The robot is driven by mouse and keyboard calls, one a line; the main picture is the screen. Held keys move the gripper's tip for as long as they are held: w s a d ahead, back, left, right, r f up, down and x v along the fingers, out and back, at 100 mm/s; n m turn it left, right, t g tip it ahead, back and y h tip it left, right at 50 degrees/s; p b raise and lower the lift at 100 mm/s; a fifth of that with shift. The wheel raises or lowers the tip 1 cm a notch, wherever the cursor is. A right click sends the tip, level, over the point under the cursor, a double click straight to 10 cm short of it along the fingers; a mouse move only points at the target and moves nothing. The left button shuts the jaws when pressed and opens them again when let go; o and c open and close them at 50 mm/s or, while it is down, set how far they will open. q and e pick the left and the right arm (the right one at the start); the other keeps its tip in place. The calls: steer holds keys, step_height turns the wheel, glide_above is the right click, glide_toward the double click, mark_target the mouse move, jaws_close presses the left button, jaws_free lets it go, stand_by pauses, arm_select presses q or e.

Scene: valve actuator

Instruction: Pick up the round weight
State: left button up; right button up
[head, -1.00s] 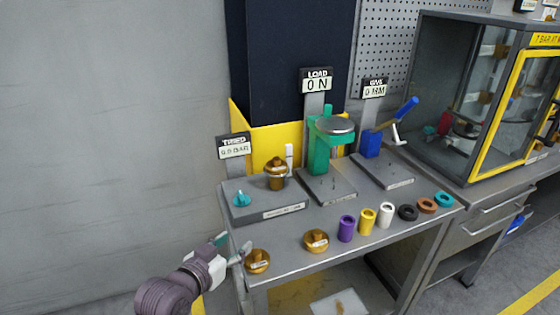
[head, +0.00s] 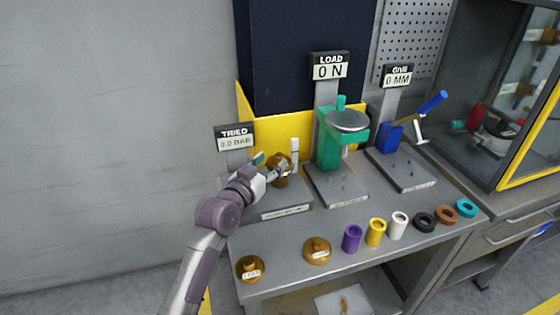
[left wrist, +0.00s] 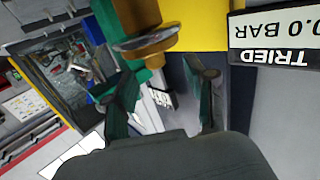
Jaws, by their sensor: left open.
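A brass round weight (head: 280,168) stands on the left grey test stand, under the "TRIED 0.0 BAR" sign. In the left wrist view its brass body (left wrist: 148,42) shows at the top, with a wide flange. My left gripper (head: 270,166) is at this weight, fingers open on either side of it or just short of it; I cannot tell if they touch. The open fingers also show in the left wrist view (left wrist: 163,88). Two more brass round weights lie at the table's front edge, one at the left corner (head: 250,268) and one further right (head: 317,250). My right gripper is out of view.
A green press (head: 328,140) with a round plate and a blue lever gauge (head: 392,136) stand to the right. Purple (head: 352,238), yellow (head: 376,232) and white (head: 398,225) cylinders and several rings line the front. A glass cabinet (head: 500,110) is at far right.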

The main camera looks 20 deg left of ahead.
mark_target(277, 158)
arm_select(q)
steer(key=shift+d+p+x, duration=0.2)
steer(key=shift+p+x, duration=0.2)
steer(key=shift+x, duration=1.8)
steer(key=shift+w+d+f, duration=0.1)
steer(key=shift+w+f, duration=0.05)
steer(key=shift+w, duration=0.05)
steer(key=shift+s, duration=0.1)
steer(key=shift+c, duration=1)
steer(key=c, duration=0.5)
steer(key=shift+c, duration=1.4)
jaws_close()
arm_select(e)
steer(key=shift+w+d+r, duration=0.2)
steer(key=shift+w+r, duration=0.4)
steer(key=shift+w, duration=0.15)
